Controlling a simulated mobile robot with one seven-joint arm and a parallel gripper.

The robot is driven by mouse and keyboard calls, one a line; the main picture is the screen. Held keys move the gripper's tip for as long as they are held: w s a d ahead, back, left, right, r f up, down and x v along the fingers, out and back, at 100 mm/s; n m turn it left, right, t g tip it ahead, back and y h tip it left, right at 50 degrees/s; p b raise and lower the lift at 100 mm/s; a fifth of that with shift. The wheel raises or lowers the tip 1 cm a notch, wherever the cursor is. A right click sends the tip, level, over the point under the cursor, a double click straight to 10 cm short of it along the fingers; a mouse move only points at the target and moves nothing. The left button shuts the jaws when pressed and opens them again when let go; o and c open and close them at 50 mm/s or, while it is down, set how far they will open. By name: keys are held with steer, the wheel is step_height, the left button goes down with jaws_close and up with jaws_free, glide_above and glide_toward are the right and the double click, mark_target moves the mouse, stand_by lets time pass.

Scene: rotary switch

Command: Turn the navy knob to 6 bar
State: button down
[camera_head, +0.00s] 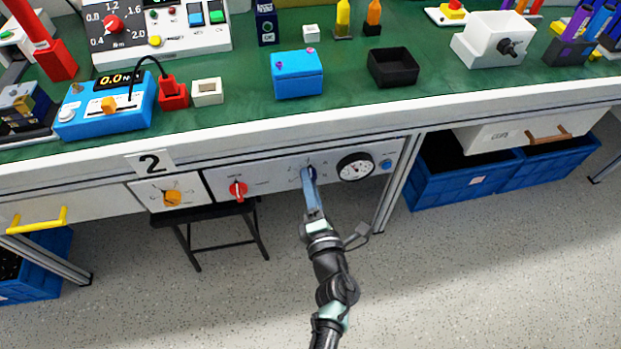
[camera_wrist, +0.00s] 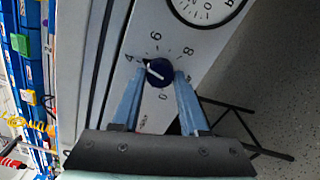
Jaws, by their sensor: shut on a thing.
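The navy knob (camera_head: 309,172) is on the grey panel under the bench edge, left of a round gauge (camera_head: 355,167). In the wrist view the navy knob (camera_wrist: 159,72) sits inside a ring of numbers, with 4, 6, 8 and 0 readable. Its white pointer line aims up and left, at about the 4. My gripper (camera_wrist: 160,76) has its two blue fingers on either side of the knob and is shut on it. In the head view my gripper (camera_head: 310,178) reaches up to the knob and partly hides it and its scale.
The panel also carries a red knob (camera_head: 238,189), an orange knob (camera_head: 172,198) and a blue button (camera_head: 386,165). A dark stool (camera_head: 213,213) stands below on the left. Blue crates (camera_head: 460,183) are under the bench on the right. The floor around my arm is clear.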

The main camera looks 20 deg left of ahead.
steer(key=m+p, duration=0.4)
steer(key=m, duration=0.5)
steer(key=shift+r, duration=0.1)
steer(key=shift+m, duration=0.4)
steer(key=shift+c, duration=2.2)
jaws_free()
steer(key=p+v, duration=0.3)
steer(key=v, duration=1)
